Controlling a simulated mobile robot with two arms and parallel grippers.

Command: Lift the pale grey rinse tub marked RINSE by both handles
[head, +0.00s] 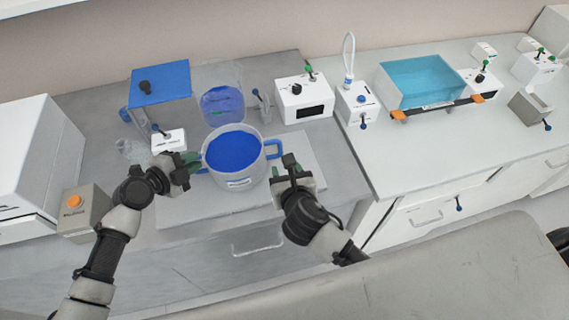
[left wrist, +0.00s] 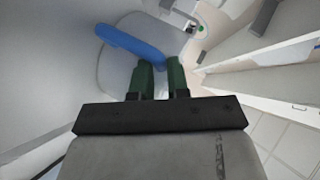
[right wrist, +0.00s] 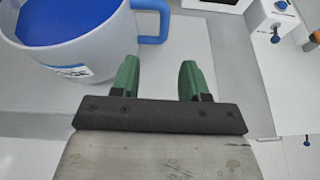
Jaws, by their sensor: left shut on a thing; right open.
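The pale grey tub (head: 255,170) with blue contents stands upright on a light mat on the left bench; its front label is too small to read. Its right blue handle (head: 275,144) is free. My left gripper (head: 192,163) is shut on the left blue handle, which also shows at the fingertips in the left wrist view (left wrist: 135,45). My right gripper (head: 291,172) is open and empty, just right of and in front of the tub. In the right wrist view the right handle (right wrist: 152,20) lies beyond the green fingertips (right wrist: 160,75), not between them.
A blue-topped stand (head: 160,80), a clear blue-tinted vessel (head: 222,104) and a white box (head: 304,99) stand behind the tub. A grey box with an orange button (head: 83,212) is near my left arm. A teal bath (head: 425,80) sits on the right bench.

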